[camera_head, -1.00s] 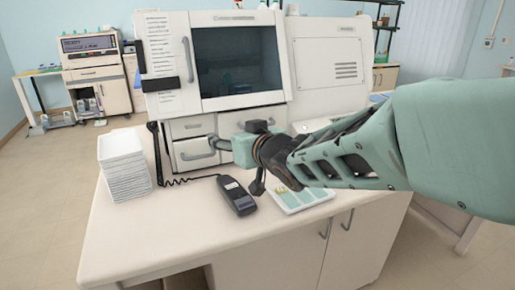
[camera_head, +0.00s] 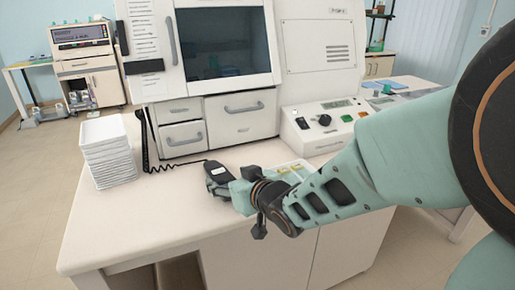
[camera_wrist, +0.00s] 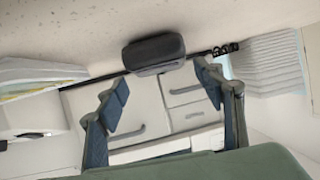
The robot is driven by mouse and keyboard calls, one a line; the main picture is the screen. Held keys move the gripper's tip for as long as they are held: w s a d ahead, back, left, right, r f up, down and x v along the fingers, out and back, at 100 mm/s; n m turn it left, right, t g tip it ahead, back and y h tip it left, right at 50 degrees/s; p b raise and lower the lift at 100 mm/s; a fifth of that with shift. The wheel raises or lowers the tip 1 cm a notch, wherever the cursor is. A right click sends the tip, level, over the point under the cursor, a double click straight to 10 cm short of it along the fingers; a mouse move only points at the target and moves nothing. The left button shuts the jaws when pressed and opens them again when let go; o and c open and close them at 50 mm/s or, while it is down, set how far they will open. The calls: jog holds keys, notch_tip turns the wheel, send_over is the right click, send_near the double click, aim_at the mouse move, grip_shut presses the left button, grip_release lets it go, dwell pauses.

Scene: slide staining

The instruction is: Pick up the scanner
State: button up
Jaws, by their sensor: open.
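The scanner (camera_head: 217,171) is a dark handheld device with a coiled black cord. It lies on the white table in front of the machine's drawers. In the wrist view the scanner (camera_wrist: 153,54) shows end-on, just past and between the two fingertips. My gripper (camera_wrist: 160,84) is open and empty, with one finger to each side of the scanner's outline. In the head view my gripper (camera_head: 231,189) is low over the table at the scanner's near end and hides part of it. I cannot tell whether the fingers touch it.
A stack of white trays (camera_head: 107,150) stands to the left on the table. A pale slide tray (camera_head: 288,169) lies to the right, partly behind my arm. The large white machine (camera_head: 223,95) with drawers stands behind. The table's front left is clear.

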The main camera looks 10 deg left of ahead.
aim_at(223, 177)
jog(key=b+x, duration=0.1)
jog(key=x, duration=0.1)
jog(key=b+x, duration=0.1)
jog(key=x, duration=0.1)
jog(key=shift+a+f, duration=0.25)
jog(key=shift+f, duration=0.1)
jog(key=shift+w+a, duration=0.25)
jog(key=c, duration=1.4)
jog(key=shift+r, duration=0.1)
jog(key=shift+c, duration=0.2)
